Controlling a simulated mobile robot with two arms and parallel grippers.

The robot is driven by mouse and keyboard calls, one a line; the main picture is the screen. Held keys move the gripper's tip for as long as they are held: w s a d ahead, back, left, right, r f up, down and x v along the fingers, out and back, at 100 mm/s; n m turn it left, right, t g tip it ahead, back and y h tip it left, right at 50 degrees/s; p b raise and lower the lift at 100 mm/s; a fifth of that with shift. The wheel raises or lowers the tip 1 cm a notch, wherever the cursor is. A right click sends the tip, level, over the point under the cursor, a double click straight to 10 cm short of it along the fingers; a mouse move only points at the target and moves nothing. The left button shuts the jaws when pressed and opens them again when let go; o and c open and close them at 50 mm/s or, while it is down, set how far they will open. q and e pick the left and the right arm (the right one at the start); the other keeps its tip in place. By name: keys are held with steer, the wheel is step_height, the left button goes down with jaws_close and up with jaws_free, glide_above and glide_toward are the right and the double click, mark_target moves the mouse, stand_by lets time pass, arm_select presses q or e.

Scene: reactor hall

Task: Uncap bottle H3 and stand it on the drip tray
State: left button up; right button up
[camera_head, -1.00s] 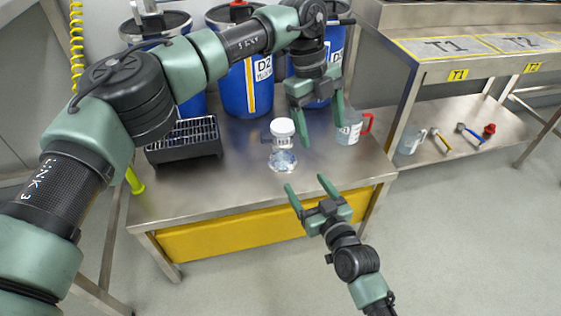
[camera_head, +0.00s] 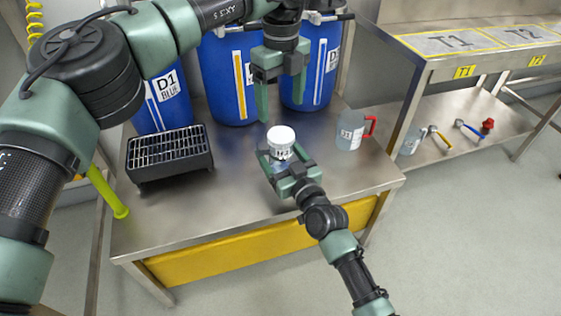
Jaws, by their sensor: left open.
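Bottle H3 (camera_head: 282,154), with a white cap (camera_head: 281,134), stands upright on the steel table. Its lower part is partly hidden by my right gripper (camera_head: 279,150), whose fingers sit on either side of the bottle. I cannot tell whether they press on it. My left gripper (camera_head: 283,108) is open and empty, pointing down just above and behind the cap, apart from it. The drip tray (camera_head: 172,175), a black box with a metal grating on top, sits empty on the table to the left.
A jug with a red handle (camera_head: 351,131) stands to the right of the bottle. Blue drums (camera_head: 229,85) stand behind the table. A steel bench (camera_head: 470,60) at right has areas T1 and T2, with tools on its lower shelf. The table front is clear.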

steer(key=shift+w+a, duration=0.15)
steer(key=shift+w, duration=0.2)
